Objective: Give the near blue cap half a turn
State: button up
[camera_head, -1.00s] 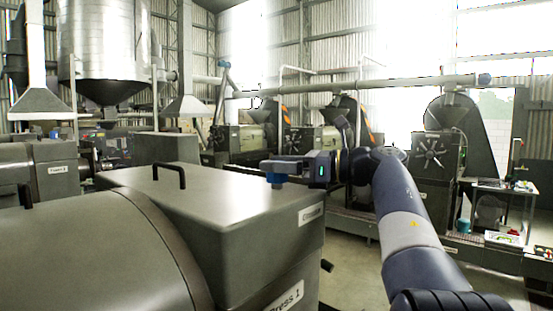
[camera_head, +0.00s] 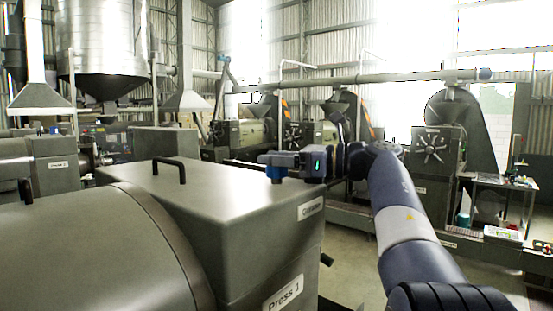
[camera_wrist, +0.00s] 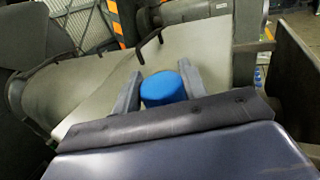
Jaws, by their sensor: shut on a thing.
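The blue cap (camera_head: 277,174) sits on the flat grey top of the gearbox housing of Press 1 (camera_head: 225,190), near its far right edge. My gripper (camera_head: 268,159) reaches in from the right at the level of the cap. In the wrist view the round blue cap (camera_wrist: 160,89) lies between the two grey fingers of my gripper (camera_wrist: 158,84), one on each side. The gripper is shut on the cap. The cap's underside is hidden in the wrist view.
A black handle (camera_head: 168,170) stands up on the same housing, left of the cap. The large grey barrel of the press (camera_head: 90,250) fills the lower left. More presses (camera_head: 432,150) stand behind. The housing top between handle and cap is clear.

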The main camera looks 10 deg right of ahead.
jog(key=shift+f+m+t+h+b, duration=0.1)
jog(key=shift+m+t+h+b, duration=0.2)
jog(key=shift+t+b, duration=0.15)
jog(key=shift+m+t+h+b, duration=0.9)
jog(key=shift+t+b, duration=0.15)
jog(key=shift+t, duration=0.1)
jog(key=m+t+h, duration=0.2)
jog(key=h, duration=0.1)
jog(key=shift+s+a+m+t+b, duration=0.1)
jog(key=shift+m+t+b, duration=0.2)
jog(key=shift+m+t, duration=0.1)
jog(key=m+t+h+p, duration=0.1)
jog(key=h, duration=0.1)
jog(key=m+t+h+p, duration=0.1)
jog(key=m+h+p, duration=0.1)
jog(key=shift+r+h, duration=0.3)
jog(key=shift+r, duration=0.1)
jog(key=m+h+p, duration=0.1)
jog(key=h+p, duration=0.1)
jog(key=p, duration=0.1)
jog(key=shift+f+m+t, duration=0.1)
jog(key=shift+m+t, duration=0.3)
jog(key=shift+f+m+h+p, duration=0.15)
jog(key=shift+m+h+p, duration=0.35)
jog(key=shift+h+p, duration=0.4)
jog(key=o, duration=0.9)
jog(key=shift+o, duration=0.2)
